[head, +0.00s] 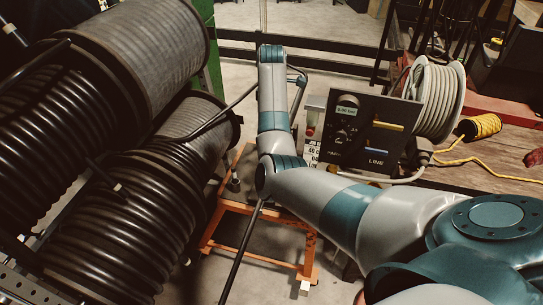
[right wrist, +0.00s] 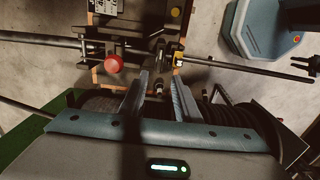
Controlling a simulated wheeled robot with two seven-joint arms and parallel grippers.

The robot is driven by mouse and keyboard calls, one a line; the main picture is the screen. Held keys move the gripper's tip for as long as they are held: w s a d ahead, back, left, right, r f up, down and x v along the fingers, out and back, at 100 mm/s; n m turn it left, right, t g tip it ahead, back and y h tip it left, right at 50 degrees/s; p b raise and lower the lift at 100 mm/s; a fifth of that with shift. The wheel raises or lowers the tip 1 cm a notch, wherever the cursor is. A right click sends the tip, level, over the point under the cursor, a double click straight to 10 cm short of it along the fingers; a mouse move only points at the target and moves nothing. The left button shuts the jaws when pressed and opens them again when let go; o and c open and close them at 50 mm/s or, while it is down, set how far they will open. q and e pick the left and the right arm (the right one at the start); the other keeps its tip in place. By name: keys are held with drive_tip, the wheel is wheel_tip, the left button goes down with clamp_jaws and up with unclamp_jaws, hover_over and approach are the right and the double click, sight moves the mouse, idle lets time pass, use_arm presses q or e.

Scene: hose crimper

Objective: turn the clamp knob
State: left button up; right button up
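In the right wrist view a round red knob (right wrist: 114,63) sits on the dark clamp mechanism (right wrist: 138,48), left of my right gripper. I cannot tell for sure that it is the clamp knob. My right gripper (right wrist: 160,76) has its two fingers apart, with a small dark part with a round end (right wrist: 158,86) showing between them. I cannot tell whether the fingers touch it. In the head view my right arm reaches in from the lower right and hides much of the crimper area; its gripper cannot be made out there. My left gripper is in neither view.
Large reels of black hose (head: 110,220) fill the left. An orange stand (head: 305,268) is under my arm.

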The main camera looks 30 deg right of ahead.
wheel_tip(320, 180, down, 11)
drive_tip(key=p, duration=0.3)
drive_tip(key=shift+f, duration=0.6)
drive_tip(key=shift+c, duration=0.3)
clamp_jaws()
